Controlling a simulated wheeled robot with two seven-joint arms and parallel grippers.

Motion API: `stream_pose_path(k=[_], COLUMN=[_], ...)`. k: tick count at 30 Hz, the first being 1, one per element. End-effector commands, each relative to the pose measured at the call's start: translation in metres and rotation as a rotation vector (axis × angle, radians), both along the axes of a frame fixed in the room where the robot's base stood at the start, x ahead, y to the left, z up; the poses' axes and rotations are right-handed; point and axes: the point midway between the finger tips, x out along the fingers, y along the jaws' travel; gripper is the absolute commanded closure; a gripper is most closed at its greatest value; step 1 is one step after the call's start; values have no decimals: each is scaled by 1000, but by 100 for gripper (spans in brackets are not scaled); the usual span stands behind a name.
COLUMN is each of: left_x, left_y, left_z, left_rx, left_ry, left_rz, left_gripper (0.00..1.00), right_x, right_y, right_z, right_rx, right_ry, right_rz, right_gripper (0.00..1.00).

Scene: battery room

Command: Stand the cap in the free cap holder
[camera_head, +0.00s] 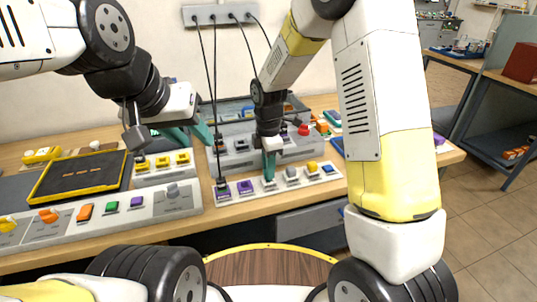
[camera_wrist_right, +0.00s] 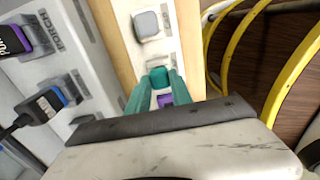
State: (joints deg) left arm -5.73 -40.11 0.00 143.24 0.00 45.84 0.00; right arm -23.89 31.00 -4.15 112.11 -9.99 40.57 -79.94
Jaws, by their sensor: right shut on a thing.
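My right gripper (camera_head: 268,175) points down at the front white strip (camera_head: 279,201) of cap holders. In the right wrist view the right gripper (camera_wrist_right: 157,88) is shut on a small teal cap (camera_wrist_right: 158,77) between its teal fingers. The cap is over or in the place between a grey cap (camera_wrist_right: 147,24) and a purple cap (camera_wrist_right: 165,100). I cannot tell whether it touches the holder, as the fingers hide its lower part. My left gripper (camera_head: 191,135) hangs over the bench, left of the strip, with its teal fingers apart and nothing seen between them.
A yellow-edged black tray (camera_head: 80,175) and a grey panel with coloured switches (camera_head: 165,206) lie to the left. Behind the strip stands a grey labelled unit (camera_head: 240,160) with sockets. Black cables (camera_head: 209,90) hang from a wall bar.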

Motion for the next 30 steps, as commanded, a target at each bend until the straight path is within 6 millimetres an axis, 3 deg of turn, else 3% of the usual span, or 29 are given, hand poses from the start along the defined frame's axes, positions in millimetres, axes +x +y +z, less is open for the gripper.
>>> stream_pose_path(k=[17, 18, 30], left_x=[0, 0, 0], left_y=[0, 0, 0], left_z=[0, 0, 0], left_rx=[0, 0, 0], left_ry=[0, 0, 0], left_rz=[0, 0, 0], left_gripper=[64, 64, 64], right_x=[0, 0, 1], right_y=[0, 0, 0], right_z=[-12, -11, -6], right_rx=[-1, -1, 1], right_ry=[1, 0, -2], right_rz=[0, 0, -1], right_gripper=[100, 66, 65])
